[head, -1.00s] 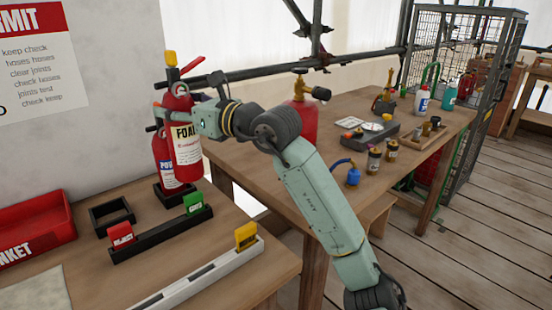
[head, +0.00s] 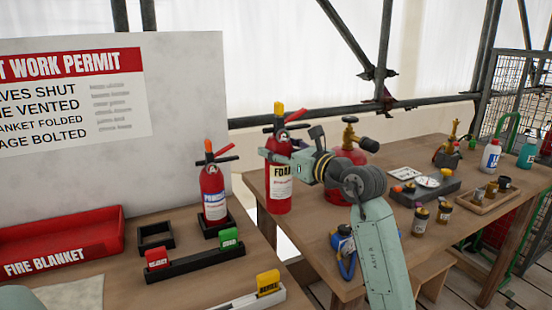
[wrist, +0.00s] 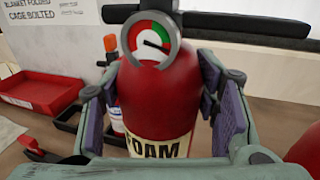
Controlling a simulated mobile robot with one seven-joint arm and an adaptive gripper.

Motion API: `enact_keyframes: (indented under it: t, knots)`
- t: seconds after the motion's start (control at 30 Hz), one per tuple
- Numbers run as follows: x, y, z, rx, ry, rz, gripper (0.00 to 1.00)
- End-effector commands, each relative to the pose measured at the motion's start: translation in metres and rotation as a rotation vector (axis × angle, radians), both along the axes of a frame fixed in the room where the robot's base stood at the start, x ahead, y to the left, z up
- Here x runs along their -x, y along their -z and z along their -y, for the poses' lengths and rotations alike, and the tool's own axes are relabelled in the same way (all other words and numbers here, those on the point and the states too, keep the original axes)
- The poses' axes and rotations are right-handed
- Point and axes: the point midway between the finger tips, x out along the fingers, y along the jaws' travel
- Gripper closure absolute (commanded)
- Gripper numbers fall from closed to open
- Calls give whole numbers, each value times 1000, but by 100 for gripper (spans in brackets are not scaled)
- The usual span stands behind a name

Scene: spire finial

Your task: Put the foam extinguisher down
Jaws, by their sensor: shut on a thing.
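The foam extinguisher (head: 279,190) is red with a yellow top and a FOAM label. My gripper (head: 287,158) is shut around its upper body. In the wrist view the jaws of my gripper (wrist: 162,108) flank the red cylinder (wrist: 160,95), below its round gauge; its base is out of that view. It is upright, in front of the right-hand table's left end in the head view. I cannot tell whether its base touches anything. An empty square black holder (head: 155,236) is on the left bench, beside the powder extinguisher (head: 214,193), which stands in a like holder.
The left bench holds a red fire blanket tray (head: 62,243), a black rail (head: 190,263) with red and green tags, and a white rail with a yellow tag (head: 268,282). On the right table (head: 310,225) are a red tank (head: 347,172), jars and trays. A gap separates the tables.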

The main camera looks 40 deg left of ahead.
Motion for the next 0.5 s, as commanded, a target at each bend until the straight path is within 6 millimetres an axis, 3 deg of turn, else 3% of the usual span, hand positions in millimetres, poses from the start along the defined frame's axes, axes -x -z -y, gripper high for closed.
enact_keyframes:
  t: [0.03,0.3,0.5]
  knots:
    - [-12,-7,-2,-7,2,-1,100]
    - [-68,-1,-15,-8,1,0,100]
    - [-91,1,-19,-10,0,4,100]
